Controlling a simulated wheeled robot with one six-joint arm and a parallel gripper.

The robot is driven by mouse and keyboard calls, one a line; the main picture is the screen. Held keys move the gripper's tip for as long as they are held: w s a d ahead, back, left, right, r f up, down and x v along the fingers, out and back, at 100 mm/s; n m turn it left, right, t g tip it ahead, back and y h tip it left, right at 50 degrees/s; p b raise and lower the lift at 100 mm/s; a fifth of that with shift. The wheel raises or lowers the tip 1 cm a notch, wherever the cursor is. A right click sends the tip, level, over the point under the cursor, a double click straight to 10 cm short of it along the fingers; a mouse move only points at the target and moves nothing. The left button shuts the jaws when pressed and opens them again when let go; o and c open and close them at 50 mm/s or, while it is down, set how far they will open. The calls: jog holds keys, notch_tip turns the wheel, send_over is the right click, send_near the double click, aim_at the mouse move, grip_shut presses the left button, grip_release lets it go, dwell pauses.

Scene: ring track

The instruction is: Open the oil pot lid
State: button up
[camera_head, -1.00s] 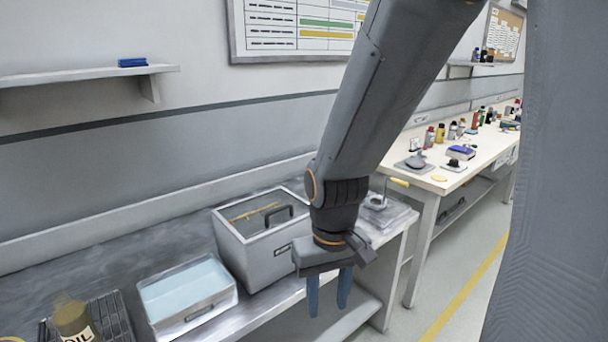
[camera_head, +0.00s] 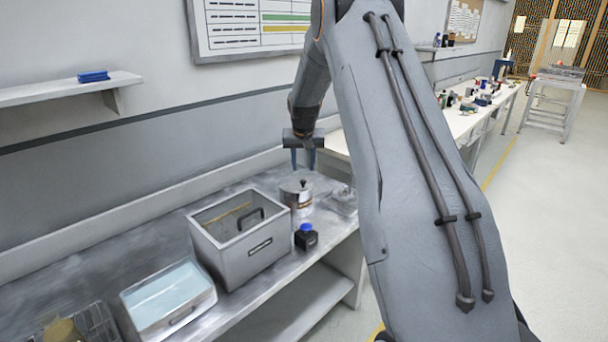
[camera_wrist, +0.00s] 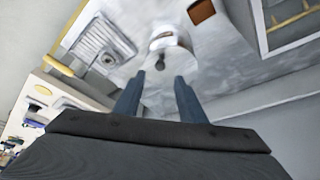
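A silvery pot (camera_head: 296,197) with a lid and a dark knob (camera_head: 303,183) stands on the metal bench, right of the grey bin. The pot (camera_wrist: 168,40) and its knob (camera_wrist: 160,63) also show in the wrist view, just beyond the fingertips. My gripper (camera_head: 303,164) is above the pot, pointing down, with its two blue fingers apart. In the wrist view my gripper (camera_wrist: 157,82) is open and empty, and the knob appears near the gap between the fingertips. Whether the fingers touch anything is not visible; they look clear of the knob.
A grey bin (camera_head: 250,262) with a black handle stands left of the pot. A dark jar with a blue cap (camera_head: 306,237) is in front of it. A tray of pale liquid (camera_head: 165,298) and a wire rack (camera_head: 98,322) are further left. A metal plate (camera_head: 343,203) lies to the right.

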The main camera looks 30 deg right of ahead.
aim_at(303, 182)
jog(key=shift+p+x, duration=1.1)
jog(key=shift+x, duration=2.75)
jog(key=shift+w, duration=0.1)
grip_shut()
